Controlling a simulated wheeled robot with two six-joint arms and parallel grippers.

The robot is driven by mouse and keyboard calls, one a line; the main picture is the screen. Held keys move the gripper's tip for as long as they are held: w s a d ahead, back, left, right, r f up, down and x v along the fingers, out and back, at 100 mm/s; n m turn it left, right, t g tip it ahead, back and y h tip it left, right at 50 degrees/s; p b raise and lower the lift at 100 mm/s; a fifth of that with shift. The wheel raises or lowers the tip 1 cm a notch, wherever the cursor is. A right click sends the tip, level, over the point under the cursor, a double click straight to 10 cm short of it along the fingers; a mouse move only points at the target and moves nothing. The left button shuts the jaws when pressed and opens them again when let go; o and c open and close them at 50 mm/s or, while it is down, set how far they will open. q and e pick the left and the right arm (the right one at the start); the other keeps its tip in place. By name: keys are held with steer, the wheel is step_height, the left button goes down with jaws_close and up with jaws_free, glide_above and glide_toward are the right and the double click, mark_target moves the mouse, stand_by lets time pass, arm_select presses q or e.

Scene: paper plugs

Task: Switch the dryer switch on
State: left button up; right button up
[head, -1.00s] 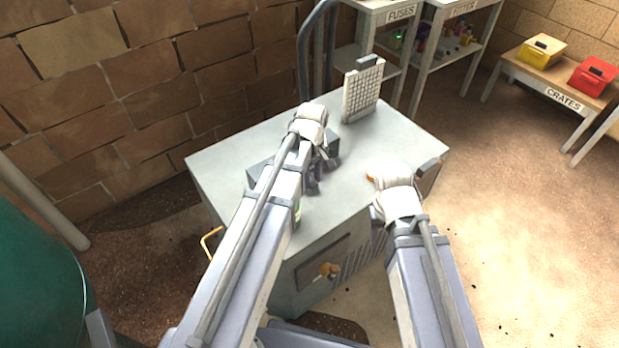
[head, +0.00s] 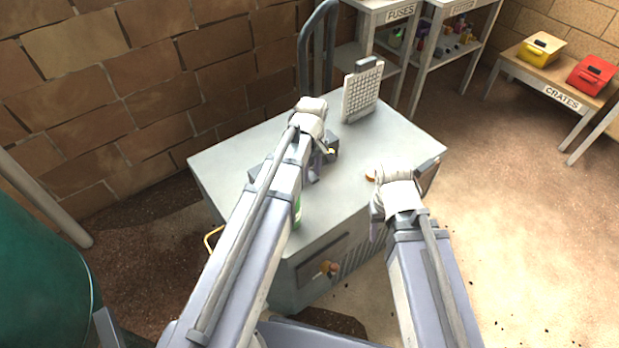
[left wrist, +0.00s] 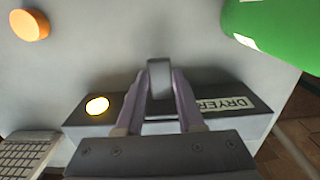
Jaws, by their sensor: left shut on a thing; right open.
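The dryer switch is a dark box with a DRYER label (left wrist: 225,104) and a grey lever (left wrist: 159,76) in the left wrist view. A round lamp (left wrist: 97,105) on the box glows yellow. In the head view the box (head: 331,142) sits on the grey cabinet top (head: 235,155), partly hidden by my left arm. My left gripper (left wrist: 158,108) is shut on the lever, one finger on each side. It also shows in the head view (head: 318,170), mostly hidden by its wrist. My right gripper (head: 405,188) is open over the cabinet's right edge, its fingers partly hidden.
An orange knob (head: 370,176) is beside my right gripper. A green cylinder (head: 297,212) stands near my left forearm. A white gridded panel (head: 361,92) stands at the cabinet's back. Shelves (head: 398,13) and a crates table (head: 562,98) are beyond. The cabinet top's middle is clear.

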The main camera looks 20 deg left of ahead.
arm_select(q)
steer(key=shift+d+r+p, duration=0.1)
steer(key=shift+r+p, duration=0.75)
steer(key=shift+r, duration=0.1)
steer(key=o, duration=0.9)
steer(key=shift+r+p, duration=1.9)
steer(key=shift+r, duration=0.05)
steer(key=shift+r, duration=0.15)
step_height(320, 180, up, 8)
steer(key=p, duration=0.8)
steer(key=shift+f, duration=0.2)
